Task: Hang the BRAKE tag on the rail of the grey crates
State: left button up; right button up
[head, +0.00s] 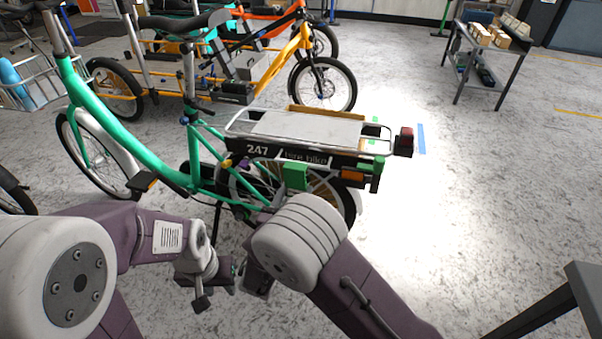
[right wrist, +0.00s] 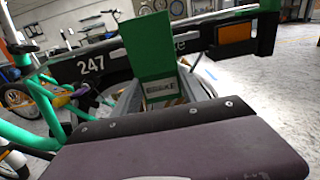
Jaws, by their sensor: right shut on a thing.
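The BRAKE tag (right wrist: 150,50) is a green plate with a pale BRAKE label low on it, seen in the right wrist view. It also shows in the head view (head: 296,176), beside the rear rack of the green bike. My right gripper (right wrist: 163,98) is shut on the tag's lower part; my own wrist hides the fingers in the head view. My left gripper (head: 217,280) hangs empty-looking below the bike frame in the head view; its jaw gap is unclear. I cannot make out a rail of grey crates in either view.
The green bike (head: 130,150) with its rack (head: 305,128) and black 247 panel stands close in front of my arms. Orange and yellow bikes (head: 270,68) stand behind it. A table (head: 487,42) with boxes is at the back right. The floor on the right is mostly clear.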

jog(key=shift+v, duration=1.45)
jog(key=shift+d+r+p, duration=0.15)
jog(key=shift+p, duration=0.15)
jog(key=s+d+f+m+g+h+p, duration=0.2)
jog(key=s+d+f+m+g+h, duration=0.15)
jog(key=d, duration=0.55)
jog(key=s+d+f+m+g+h+p, duration=0.25)
jog(key=s+d+h, duration=0.25)
jog(key=d, duration=0.5)
notch_tip(320, 180, up, 34)
jog(key=p, duration=3.7)
jog(key=shift+f+m, duration=0.25)
jog(key=shift+m, duration=0.15)
